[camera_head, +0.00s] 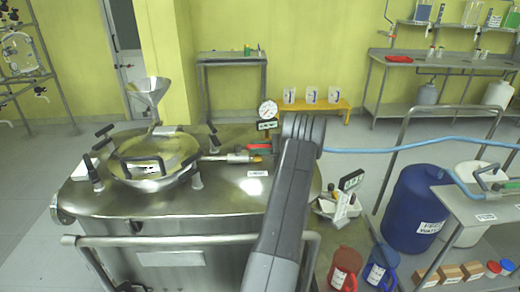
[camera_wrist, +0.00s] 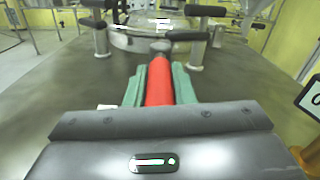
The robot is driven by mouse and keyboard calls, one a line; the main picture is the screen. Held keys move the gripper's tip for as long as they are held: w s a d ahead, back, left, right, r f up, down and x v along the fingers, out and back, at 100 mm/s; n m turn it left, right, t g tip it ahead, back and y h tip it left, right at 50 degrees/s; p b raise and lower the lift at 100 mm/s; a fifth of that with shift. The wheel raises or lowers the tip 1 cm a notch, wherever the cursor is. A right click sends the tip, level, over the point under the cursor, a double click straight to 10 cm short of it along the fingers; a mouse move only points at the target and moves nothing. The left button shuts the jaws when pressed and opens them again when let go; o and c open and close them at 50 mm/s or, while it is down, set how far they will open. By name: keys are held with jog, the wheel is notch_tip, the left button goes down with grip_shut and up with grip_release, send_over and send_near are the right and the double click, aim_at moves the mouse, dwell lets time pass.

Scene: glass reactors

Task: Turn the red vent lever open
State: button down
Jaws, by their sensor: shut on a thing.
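The red vent lever (camera_wrist: 159,88) lies between the two green fingers of my gripper (camera_wrist: 158,74) in the wrist view. The fingers are shut on it, one along each side, and the lever points away from me toward a grey metal end. In the head view a bit of red lever (camera_head: 259,150) shows on top of the steel reactor (camera_head: 225,188), just left of my arm. My arm hides most of my gripper there. The angle of the vent valve cannot be told.
A round lid (camera_head: 155,158) with black clamp handles sits left on the reactor, by a steel funnel (camera_head: 150,92). A pressure gauge (camera_head: 267,110) stands behind the lever. A blue hose (camera_head: 420,143) runs to the right. A blue drum (camera_head: 415,210) stands right of the reactor.

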dwell(0.4)
jog(key=c, duration=1.2)
grip_release()
jog(key=shift+c, duration=0.2)
